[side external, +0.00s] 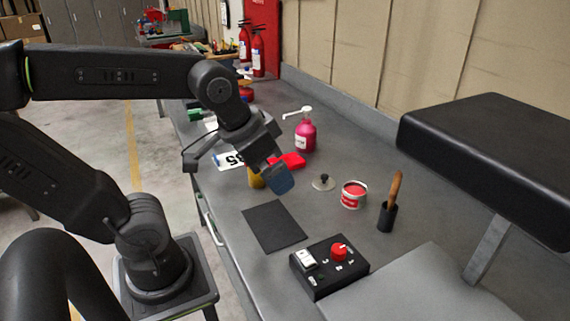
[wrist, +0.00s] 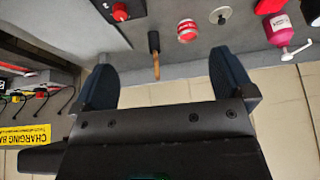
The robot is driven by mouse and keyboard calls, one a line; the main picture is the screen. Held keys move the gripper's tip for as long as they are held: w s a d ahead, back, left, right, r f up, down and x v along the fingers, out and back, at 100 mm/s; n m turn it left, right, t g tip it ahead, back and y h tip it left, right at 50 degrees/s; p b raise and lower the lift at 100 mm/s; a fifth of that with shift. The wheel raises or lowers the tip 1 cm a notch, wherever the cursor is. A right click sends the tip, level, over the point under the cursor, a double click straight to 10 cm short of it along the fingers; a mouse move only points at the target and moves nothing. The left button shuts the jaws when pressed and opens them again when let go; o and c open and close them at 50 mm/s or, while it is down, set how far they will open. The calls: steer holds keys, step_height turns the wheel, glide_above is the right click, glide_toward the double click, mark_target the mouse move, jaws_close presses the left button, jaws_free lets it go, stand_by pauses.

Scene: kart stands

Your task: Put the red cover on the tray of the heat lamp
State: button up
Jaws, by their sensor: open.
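A flat red piece (side external: 292,160), which looks like the red cover, lies on the bench just behind my gripper, partly hidden by it. It shows at the top edge of the wrist view (wrist: 270,6). The heat lamp has a black hood (side external: 490,150), a grey post (side external: 487,250) and a flat grey tray (side external: 420,292) at the front right. No cover shows on the visible part of the tray. My gripper (side external: 280,183) is open above the bench; nothing shows between its blue fingers in the wrist view (wrist: 166,68).
A black control box (side external: 330,267) with a red knob stands left of the tray. A brush in a black holder (side external: 387,215), a red tin (side external: 354,194), a knobbed disc (side external: 323,182) and a pink pump bottle (side external: 306,135) stand behind. A dark mat (side external: 273,226) lies in front.

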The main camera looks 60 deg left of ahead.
steer(key=s, duration=0.2)
steer(key=g, duration=0.5)
glide_above(285, 160)
step_height(285, 160, down, 16)
steer(key=shift+s+f, duration=0.1)
steer(key=shift+s, duration=0.05)
steer(key=shift+w+f, duration=0.2)
steer(key=shift+f, duration=2.85)
